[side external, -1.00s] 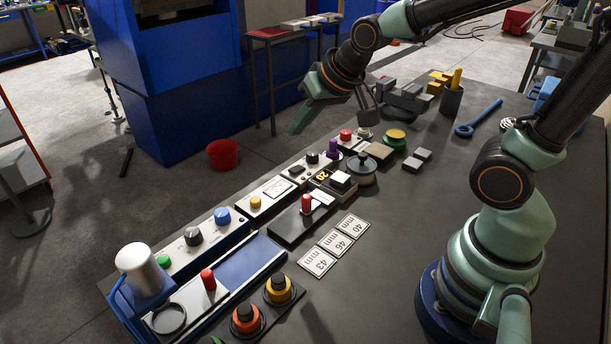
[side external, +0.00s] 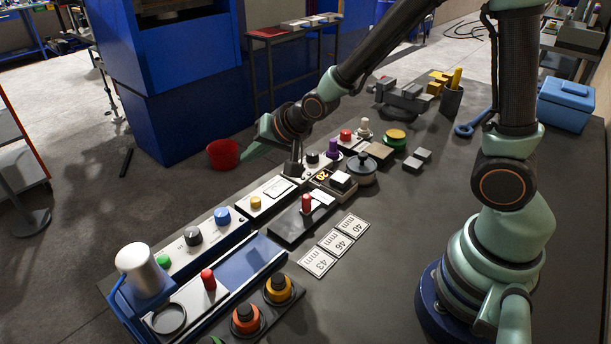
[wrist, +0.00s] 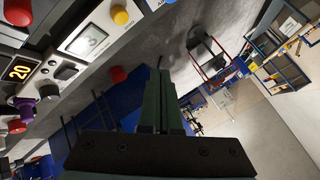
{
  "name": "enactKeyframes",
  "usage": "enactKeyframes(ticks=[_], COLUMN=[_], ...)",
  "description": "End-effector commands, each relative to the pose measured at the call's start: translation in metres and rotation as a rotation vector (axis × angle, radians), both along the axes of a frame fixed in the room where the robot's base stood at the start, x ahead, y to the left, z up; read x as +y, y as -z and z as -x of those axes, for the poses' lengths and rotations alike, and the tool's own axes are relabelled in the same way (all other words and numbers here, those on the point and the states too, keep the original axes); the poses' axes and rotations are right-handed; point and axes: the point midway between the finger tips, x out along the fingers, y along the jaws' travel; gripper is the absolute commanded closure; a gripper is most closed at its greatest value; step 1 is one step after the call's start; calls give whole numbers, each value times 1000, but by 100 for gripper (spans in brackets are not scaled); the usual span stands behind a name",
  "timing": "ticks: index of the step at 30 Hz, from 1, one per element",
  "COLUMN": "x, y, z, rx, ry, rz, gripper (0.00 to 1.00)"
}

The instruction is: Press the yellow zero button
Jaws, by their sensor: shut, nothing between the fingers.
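The yellow button (side external: 256,202) sits on a pale panel beside a small display (side external: 278,187), in the row of control boxes along the bench's left edge. In the wrist view the yellow button (wrist: 121,15) shows near the top edge, just right of the lit grey display (wrist: 91,40). My gripper (side external: 246,154) is shut and empty, up beyond the panel row in the side view, apart from the button. In the wrist view its closed fingertips (wrist: 159,75) point away from the button, which stands up and left of them.
A blue knob (side external: 222,215) and a dark knob (side external: 193,236) stand on the neighbouring panel. A red-handled slide (side external: 306,204) lies close on the other side. A purple knob (side external: 333,147) stands farther back. A red bucket (side external: 222,154) is on the floor.

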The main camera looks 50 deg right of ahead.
Motion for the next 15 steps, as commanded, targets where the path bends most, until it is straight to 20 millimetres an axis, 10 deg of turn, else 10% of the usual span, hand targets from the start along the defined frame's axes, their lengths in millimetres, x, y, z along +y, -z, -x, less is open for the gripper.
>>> enactKeyframes(ticks=[15], x=[0], y=[38], z=[1], rx=[7], ry=[-1], rz=[3], gripper=[100])
